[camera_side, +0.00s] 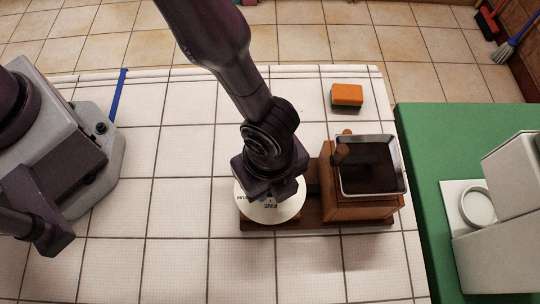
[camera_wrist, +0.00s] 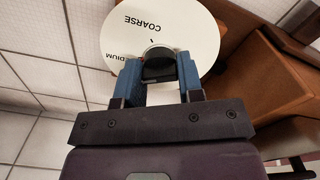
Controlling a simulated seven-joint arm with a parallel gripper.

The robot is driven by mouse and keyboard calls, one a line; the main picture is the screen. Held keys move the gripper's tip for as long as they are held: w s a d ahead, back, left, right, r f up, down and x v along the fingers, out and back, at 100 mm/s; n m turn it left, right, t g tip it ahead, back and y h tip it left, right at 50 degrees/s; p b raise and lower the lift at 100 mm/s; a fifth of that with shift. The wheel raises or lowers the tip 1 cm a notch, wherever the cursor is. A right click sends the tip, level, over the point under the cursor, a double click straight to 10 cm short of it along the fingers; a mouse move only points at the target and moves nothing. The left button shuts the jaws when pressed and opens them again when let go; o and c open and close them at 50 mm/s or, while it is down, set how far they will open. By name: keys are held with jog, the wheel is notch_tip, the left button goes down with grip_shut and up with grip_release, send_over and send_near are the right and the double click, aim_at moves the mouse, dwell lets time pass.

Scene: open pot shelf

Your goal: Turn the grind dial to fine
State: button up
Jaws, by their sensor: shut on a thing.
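The grind dial (camera_side: 262,213) is a round cream disc on the brown wooden base of the grinder. In the wrist view the dial (camera_wrist: 190,30) shows COARSE, MEDIUM and a short dark mark near the centre. My gripper (camera_wrist: 158,72) points down over the dial, its blue fingers shut on the dark dial knob (camera_wrist: 158,55) at the middle. In the side view my gripper hides the knob and the far part of the dial.
The grinder's wooden box (camera_side: 358,207) with a metal-rimmed hopper (camera_side: 402,170) stands close on the right. An orange sponge (camera_side: 346,95) lies behind it. A green surface (camera_side: 425,150) carries a white machine (camera_side: 500,225) at far right.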

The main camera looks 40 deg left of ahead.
jog(key=n, duration=0.6)
jog(key=shift+r, duration=0.1)
jog(key=n, duration=0.6)
dwell(0.6)
jog(key=o, duration=0.9)
notch_tip(320, 180, up, 13)
jog(key=shift+f, duration=0.1)
